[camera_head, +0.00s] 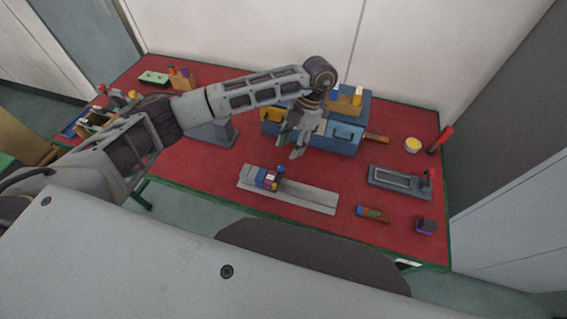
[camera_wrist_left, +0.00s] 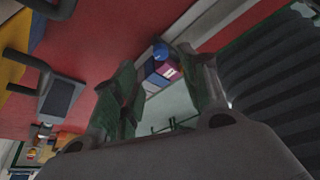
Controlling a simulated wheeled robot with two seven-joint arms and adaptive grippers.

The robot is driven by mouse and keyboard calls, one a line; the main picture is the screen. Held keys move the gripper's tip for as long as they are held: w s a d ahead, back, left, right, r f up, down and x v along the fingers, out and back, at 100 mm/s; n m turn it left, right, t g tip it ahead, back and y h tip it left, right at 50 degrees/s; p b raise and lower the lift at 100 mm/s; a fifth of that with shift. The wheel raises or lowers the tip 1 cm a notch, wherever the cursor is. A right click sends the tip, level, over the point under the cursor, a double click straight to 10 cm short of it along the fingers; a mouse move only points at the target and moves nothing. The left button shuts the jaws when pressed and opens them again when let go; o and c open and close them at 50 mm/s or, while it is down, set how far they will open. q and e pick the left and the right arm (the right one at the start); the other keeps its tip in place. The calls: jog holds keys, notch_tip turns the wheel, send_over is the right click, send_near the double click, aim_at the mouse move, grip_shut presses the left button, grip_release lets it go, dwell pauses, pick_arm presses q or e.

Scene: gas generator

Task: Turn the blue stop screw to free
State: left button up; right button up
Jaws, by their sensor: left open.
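The blue stop screw (camera_head: 281,170) is a small knob at the right end of a blue, red and white block (camera_head: 266,179). The block sits on a long grey rail (camera_head: 310,197) on the red table. In the left wrist view the screw (camera_wrist_left: 161,50) and the block (camera_wrist_left: 158,73) show beyond and between my fingers. My left gripper (camera_head: 296,150) is open and empty, pointing down above and behind the screw, apart from it. Its fingers also show in the wrist view (camera_wrist_left: 165,97). The screw's turn position is too small to tell. My right gripper is not in view.
A blue toolbox (camera_head: 335,140) stands behind my left gripper. A grey vise-like fixture (camera_head: 400,182), a yellow-topped tub (camera_head: 412,145) and a small orange-and-blue item (camera_head: 373,214) lie to the right.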

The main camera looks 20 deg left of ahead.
aim_at(282, 167)
pick_arm(q)
jog(key=shift+p+x, duration=0.65)
jog(key=shift+x, duration=3.5)
grip_shut()
jog(key=shift+a+n, duration=0.1)
jog(key=shift+n, duration=0.6)
